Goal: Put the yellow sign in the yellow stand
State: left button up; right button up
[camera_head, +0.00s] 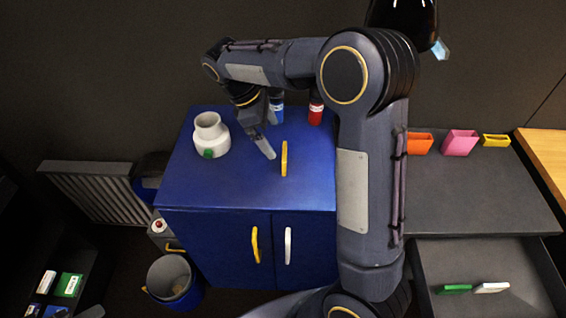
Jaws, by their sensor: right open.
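The yellow sign (284,158) is a thin upright piece on top of the blue cabinet. The yellow stand (495,141) is a small open holder at the back right of the dark table, beside a pink and an orange one. My left gripper is not in view.
A white jar (210,136), a blue bottle (277,112) and a red bottle (315,112) stand on the blue cabinet (230,190). The pink stand (459,143) and orange stand (420,143) are on the dark table (480,195). An open drawer below holds a green sign (454,289) and a white sign (491,288).

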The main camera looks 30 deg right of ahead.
aim_at(284, 151)
jog(key=x, duration=0.7)
jog(key=shift+w+d+f, duration=0.1)
jog(key=shift+d+f, duration=0.1)
jog(key=shift+d, duration=0.05)
jog(key=c, duration=1.1)
jog(key=shift+r, duration=0.15)
